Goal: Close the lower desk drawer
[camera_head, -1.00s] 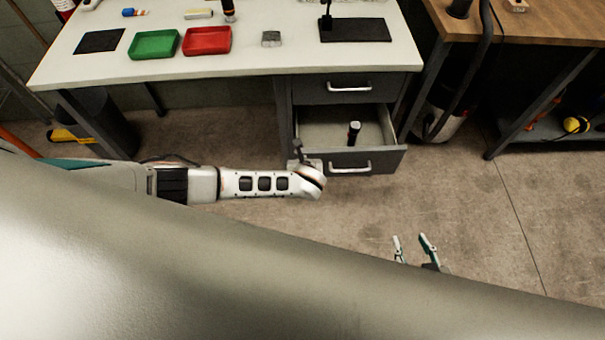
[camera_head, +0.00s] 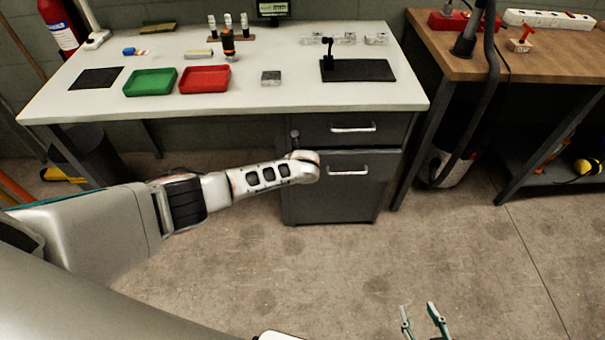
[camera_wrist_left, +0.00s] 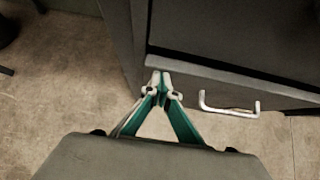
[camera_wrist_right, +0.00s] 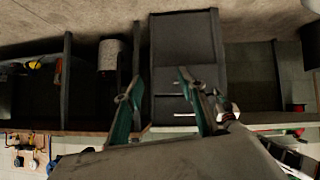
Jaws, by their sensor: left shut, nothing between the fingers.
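The lower desk drawer (camera_head: 345,168) is in the grey cabinet under the white desk. My wrist hides these fingers in the head view. My right gripper (camera_head: 418,307) is open and empty, low over the floor, well away from the drawer.
The upper drawer (camera_head: 350,128) is shut. The white desk (camera_head: 290,95) carries a green tray (camera_head: 150,82), a red tray (camera_head: 204,79) and small items. A wooden workbench (camera_head: 540,60) stands at the right. The floor (camera_head: 300,270) before the cabinet is clear.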

